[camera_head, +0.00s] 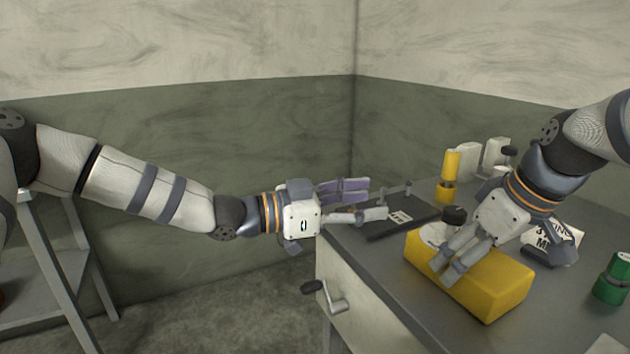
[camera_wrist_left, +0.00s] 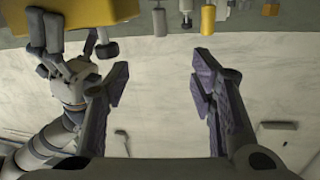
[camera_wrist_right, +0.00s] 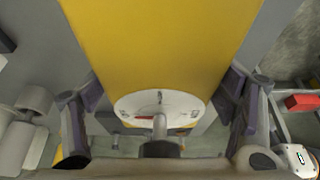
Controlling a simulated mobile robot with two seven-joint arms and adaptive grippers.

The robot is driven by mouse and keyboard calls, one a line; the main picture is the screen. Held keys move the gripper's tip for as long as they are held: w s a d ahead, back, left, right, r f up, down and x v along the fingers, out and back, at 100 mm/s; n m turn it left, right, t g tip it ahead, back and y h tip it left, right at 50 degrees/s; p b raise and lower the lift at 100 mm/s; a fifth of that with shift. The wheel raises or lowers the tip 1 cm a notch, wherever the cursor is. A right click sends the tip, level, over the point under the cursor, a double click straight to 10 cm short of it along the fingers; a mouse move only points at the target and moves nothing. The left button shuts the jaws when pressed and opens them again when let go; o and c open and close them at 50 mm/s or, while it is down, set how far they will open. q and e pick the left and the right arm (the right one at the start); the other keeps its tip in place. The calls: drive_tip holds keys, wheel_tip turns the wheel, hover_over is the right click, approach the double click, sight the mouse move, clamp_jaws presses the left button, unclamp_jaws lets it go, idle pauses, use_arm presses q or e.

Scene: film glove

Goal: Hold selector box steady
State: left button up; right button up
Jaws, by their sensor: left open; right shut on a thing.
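The yellow selector box (camera_head: 482,282) lies on the grey table, with a white dial (camera_head: 436,236) and a black knob (camera_head: 454,216) at its far left end. In the right wrist view the box (camera_wrist_right: 160,40) fills the upper middle, and its round dial (camera_wrist_right: 180,105) carries red and black marks. My right gripper (camera_head: 452,266) is shut on the box from above, with fingers along its sides. My left gripper (camera_head: 365,201) is open and empty, off the table's left edge and apart from the box. In the left wrist view its fingers (camera_wrist_left: 158,80) are spread, with the box (camera_wrist_left: 90,14) at upper left.
A dark tray-like plate (camera_head: 400,222) with a label lies behind the box. A yellow cylinder (camera_head: 449,176) and pale blocks (camera_head: 482,158) stand at the back. A lettered sign (camera_head: 556,240) and a green cylinder (camera_head: 612,280) are at right. A crank handle (camera_head: 332,298) projects from the table's side.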

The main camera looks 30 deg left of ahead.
use_arm(q)
drive_tip(key=w+a+y, duration=0.1)
drive_tip(key=w+a, duration=0.1)
drive_tip(key=a, duration=0.1)
drive_tip(key=w+a+n+t+y, duration=0.1)
drive_tip(key=w+a+y, duration=0.1)
drive_tip(key=w+a+f+n+t+y, duration=0.1)
drive_tip(key=w+a, duration=0.2)
drive_tip(key=shift+w+a, duration=0.1)
drive_tip(key=shift+a, duration=0.2)
drive_tip(key=w+a+f+n+g+y, duration=0.1)
drive_tip(key=w+a+f+y, duration=0.2)
drive_tip(key=w+a, duration=0.3)
drive_tip(key=shift+w+a+f+y, duration=0.2)
drive_tip(key=shift+a+f+y, duration=0.3)
drive_tip(key=shift+y, duration=0.4)
drive_tip(key=shift+a+r, duration=0.1)
drive_tip(key=shift+r, duration=0.05)
use_arm(e)
drive_tip(key=o, duration=1.7)
